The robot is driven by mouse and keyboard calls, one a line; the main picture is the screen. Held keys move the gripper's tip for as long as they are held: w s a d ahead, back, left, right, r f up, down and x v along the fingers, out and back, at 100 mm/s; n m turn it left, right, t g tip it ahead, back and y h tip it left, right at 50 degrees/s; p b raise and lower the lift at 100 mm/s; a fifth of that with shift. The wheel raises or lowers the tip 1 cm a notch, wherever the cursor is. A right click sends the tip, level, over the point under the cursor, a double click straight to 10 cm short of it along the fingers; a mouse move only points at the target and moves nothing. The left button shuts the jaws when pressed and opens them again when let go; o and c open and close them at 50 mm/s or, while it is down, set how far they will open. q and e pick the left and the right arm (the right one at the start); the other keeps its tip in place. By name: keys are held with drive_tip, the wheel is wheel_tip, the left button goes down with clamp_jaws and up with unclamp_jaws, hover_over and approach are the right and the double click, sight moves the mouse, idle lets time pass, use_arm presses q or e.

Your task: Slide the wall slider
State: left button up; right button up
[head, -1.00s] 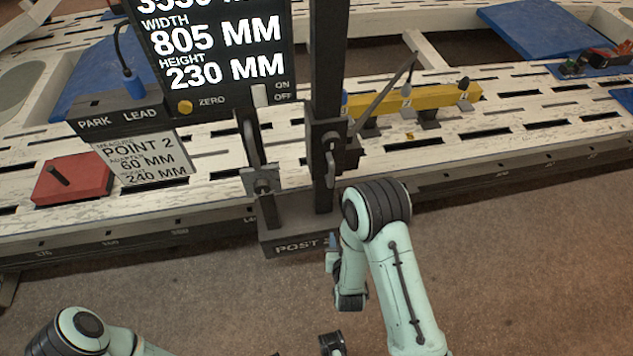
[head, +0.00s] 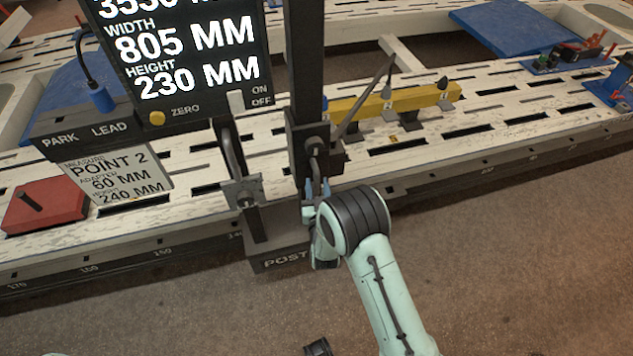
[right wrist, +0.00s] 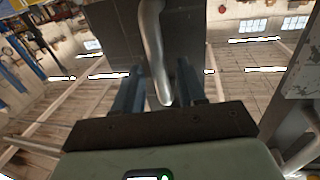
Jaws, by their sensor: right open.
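The wall slider appears to be the dark carriage block (head: 303,148) on the upright dark post (head: 305,60), which stands on a base lettered "POST". A grey metal handle (head: 316,158) is on the carriage's front. My right gripper (head: 317,186) is open, with its blue-grey fingers pointing up at the handle's lower end. In the right wrist view the handle (right wrist: 151,45) hangs down between the two spread fingers, with gaps visible at its sides. Whether a finger touches it I cannot tell.
A display panel (head: 190,50) showing measurements stands left of the post. A second handle with a bracket (head: 243,191) is close beside the post. A red block (head: 45,205) and a yellow bar (head: 400,100) sit on the slotted white bench. The floor at lower right is clear.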

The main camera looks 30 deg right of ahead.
sight(316, 154)
drive_tip(key=shift+x, duration=1)
clamp_jaws()
wheel_tip(316, 154, up, 11)
drive_tip(key=p, duration=0.4)
drive_tip(key=shift+f, duration=0.1)
use_arm(q)
drive_tip(key=r, duration=0.1)
drive_tip(key=s+r, duration=0.1)
drive_tip(key=r, duration=0.1)
drive_tip(key=shift+s+r+g, duration=0.2)
drive_tip(key=shift+g, duration=0.1)
use_arm(e)
drive_tip(key=shift+f, duration=0.1)
unclamp_jaws()
